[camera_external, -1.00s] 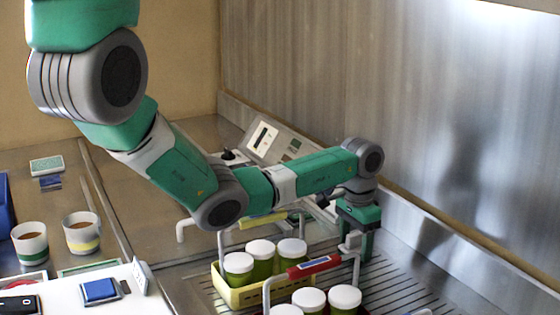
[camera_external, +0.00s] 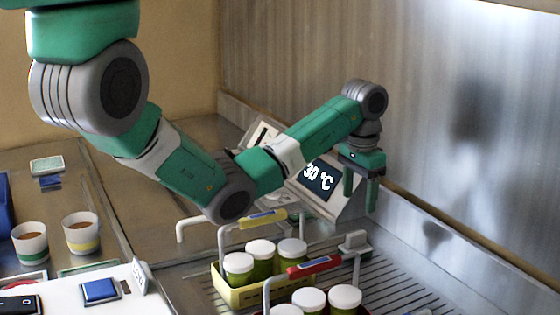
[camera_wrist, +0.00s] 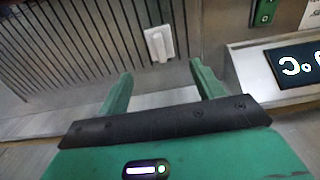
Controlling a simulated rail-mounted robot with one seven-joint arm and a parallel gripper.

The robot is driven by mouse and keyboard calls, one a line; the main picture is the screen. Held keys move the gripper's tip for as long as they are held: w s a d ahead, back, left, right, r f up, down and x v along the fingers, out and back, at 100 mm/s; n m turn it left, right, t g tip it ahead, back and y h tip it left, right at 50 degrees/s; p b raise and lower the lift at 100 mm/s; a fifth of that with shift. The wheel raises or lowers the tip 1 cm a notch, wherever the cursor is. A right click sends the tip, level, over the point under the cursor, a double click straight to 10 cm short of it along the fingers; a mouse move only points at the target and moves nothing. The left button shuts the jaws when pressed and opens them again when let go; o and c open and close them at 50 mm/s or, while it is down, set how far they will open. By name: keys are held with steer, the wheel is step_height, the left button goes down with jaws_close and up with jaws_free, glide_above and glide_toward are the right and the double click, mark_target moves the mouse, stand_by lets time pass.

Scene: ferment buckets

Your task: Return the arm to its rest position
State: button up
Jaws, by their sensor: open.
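My gripper (camera_external: 361,190) is open and empty, raised above the back of the slatted drain area near the metal back wall. In the wrist view its two green fingers (camera_wrist: 160,88) are spread apart with nothing between them. A grey-white block with a handle (camera_external: 354,241) stands on the slats below my gripper, apart from it. It also shows in the wrist view (camera_wrist: 159,44) beyond the fingers. My arm is bent, with its elbow low over the counter.
A display unit (camera_external: 319,178) reading 30 °C stands left of my gripper. A yellow carrier (camera_external: 232,298) holds lidded green jars; a red-handled carrier (camera_external: 314,266) with jars is in front. Two cups (camera_external: 81,236) (camera_external: 30,245) stand at left. The slats (camera_external: 400,278) at right are mostly clear.

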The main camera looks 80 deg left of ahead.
stand_by(0.3)
steer(key=w+d+r+m+t+y+p, duration=0.1)
steer(key=w+d+r+m+t, duration=0.1)
steer(key=w+d+r+t, duration=0.9)
steer(key=w+d+r+m+t, duration=0.1)
steer(key=d+r+t, duration=0.1)
steer(key=d+r, duration=0.45)
steer(key=w+d+r+t, duration=0.1)
steer(key=d+r, duration=0.2)
steer(key=r, duration=0.7)
steer(key=s+d+r+t, duration=0.4)
steer(key=s+r+t, duration=0.1)
steer(key=s+r, duration=0.4)
steer(key=s+d+r+t+p, duration=0.1)
steer(key=s+d+r+t, duration=0.4)
steer(key=s+r, duration=0.4)
step_height(320, 180, up, 6)
steer(key=shift+d+f+t+h, duration=0.15)
steer(key=shift+f+t+h, duration=0.15)
steer(key=shift+t, duration=0.2)
